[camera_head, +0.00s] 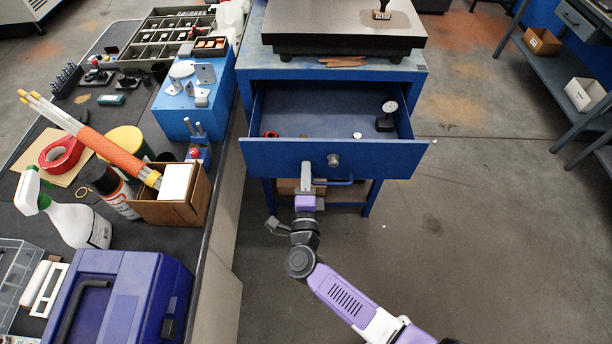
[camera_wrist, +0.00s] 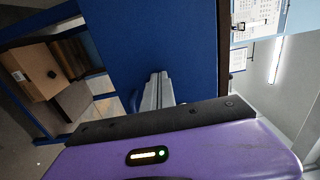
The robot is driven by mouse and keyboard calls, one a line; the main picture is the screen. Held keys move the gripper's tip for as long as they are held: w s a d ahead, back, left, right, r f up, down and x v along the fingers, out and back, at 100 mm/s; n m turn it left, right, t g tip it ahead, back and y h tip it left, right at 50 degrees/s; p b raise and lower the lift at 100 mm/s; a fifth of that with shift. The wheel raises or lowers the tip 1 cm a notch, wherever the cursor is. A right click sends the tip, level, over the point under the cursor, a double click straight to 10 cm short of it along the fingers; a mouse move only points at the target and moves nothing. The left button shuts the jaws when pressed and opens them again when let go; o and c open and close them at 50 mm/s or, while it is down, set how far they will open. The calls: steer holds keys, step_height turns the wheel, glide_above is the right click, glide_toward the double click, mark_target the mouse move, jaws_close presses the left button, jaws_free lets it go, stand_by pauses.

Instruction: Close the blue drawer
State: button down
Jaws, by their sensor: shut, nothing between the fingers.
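The blue drawer (camera_head: 285,159) stands pulled out of a blue cabinet, open toward me, with a few small items and a dial gauge inside. Its front has a round knob or lock (camera_head: 333,160) and a blue bar handle (camera_head: 333,182). My gripper (camera_head: 306,164) is shut and empty, its tip at the drawer front just left of the knob. In the wrist view the shut fingers (camera_wrist: 158,88) point at the blue drawer front (camera_wrist: 150,40), which fills the middle. Whether the tip touches the front I cannot tell.
A dark surface plate (camera_head: 343,48) sits on top of the cabinet. A cluttered bench with a spray bottle (camera_head: 75,215), a cardboard box (camera_head: 170,212) and a blue case (camera_head: 125,290) runs along the left. The floor to the right is clear up to a shelf rack (camera_head: 550,70).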

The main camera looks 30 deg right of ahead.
steer(key=b+x, duration=0.8)
steer(key=x, duration=1.3)
steer(key=shift+w+d+f, duration=0.15)
steer(key=shift+w+d, duration=0.1)
steer(key=shift+d, duration=0.1)
steer(key=shift+w+d+b, duration=0.3)
steer(key=shift+w+b, duration=0.05)
steer(key=shift+w, duration=0.15)
steer(key=shift+w+d+r, duration=0.1)
steer(key=shift+w+r, duration=0.1)
steer(key=shift+r, duration=0.1)
steer(key=shift+d+r, duration=0.1)
steer(key=shift+d, duration=0.05)
